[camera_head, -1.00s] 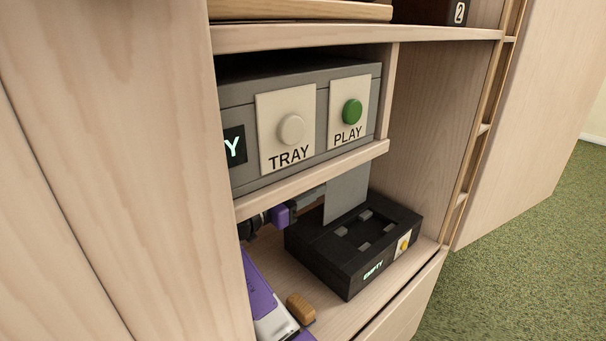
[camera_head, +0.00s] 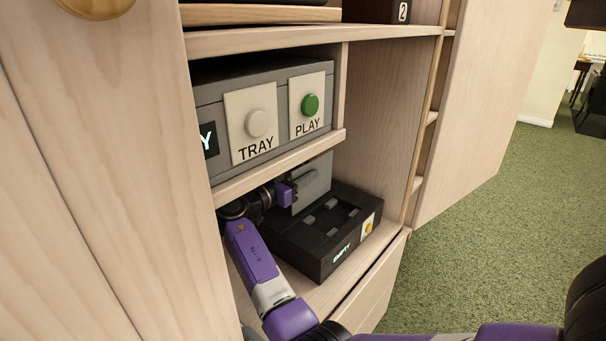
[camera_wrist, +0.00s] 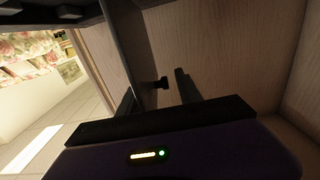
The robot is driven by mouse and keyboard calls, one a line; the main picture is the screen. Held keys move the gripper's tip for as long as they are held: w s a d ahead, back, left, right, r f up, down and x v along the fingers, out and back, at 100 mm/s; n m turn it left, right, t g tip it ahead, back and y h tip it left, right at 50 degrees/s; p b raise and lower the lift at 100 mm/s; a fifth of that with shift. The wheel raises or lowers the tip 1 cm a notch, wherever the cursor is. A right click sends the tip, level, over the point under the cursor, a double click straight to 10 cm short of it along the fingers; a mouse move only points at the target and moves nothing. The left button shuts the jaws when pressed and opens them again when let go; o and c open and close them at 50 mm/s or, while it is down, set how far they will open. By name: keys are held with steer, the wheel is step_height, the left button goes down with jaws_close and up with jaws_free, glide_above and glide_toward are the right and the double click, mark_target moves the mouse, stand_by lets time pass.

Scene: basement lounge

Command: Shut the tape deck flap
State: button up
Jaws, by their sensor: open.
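The tape deck (camera_head: 318,262) is a low black box on the lower shelf, with an "EMPTY" display and a yellow button on its front. Its grey flap (camera_head: 322,172) stands raised at the back, above an open well. My gripper (camera_head: 301,187) is at the flap's left part, and its fingers overlap the flap in the head view. Whether they touch it I cannot tell. The wrist view shows the fingers (camera_wrist: 158,92) apart, with a dark upright panel and a small dark knob (camera_wrist: 160,82) near them. The deck's left rear is hidden by my arm.
A grey player (camera_head: 265,115) with TRAY and PLAY buttons sits on the shelf (camera_head: 290,160) just above, leaving little headroom. The cabinet's left panel (camera_head: 100,170) and right wall (camera_head: 385,120) bound the bay. Green carpet (camera_head: 480,240) is clear at right.

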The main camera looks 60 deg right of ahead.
steer(key=shift+s+d, duration=0.1)
steer(key=shift+d, duration=0.25)
jaws_close()
stand_by(1.2)
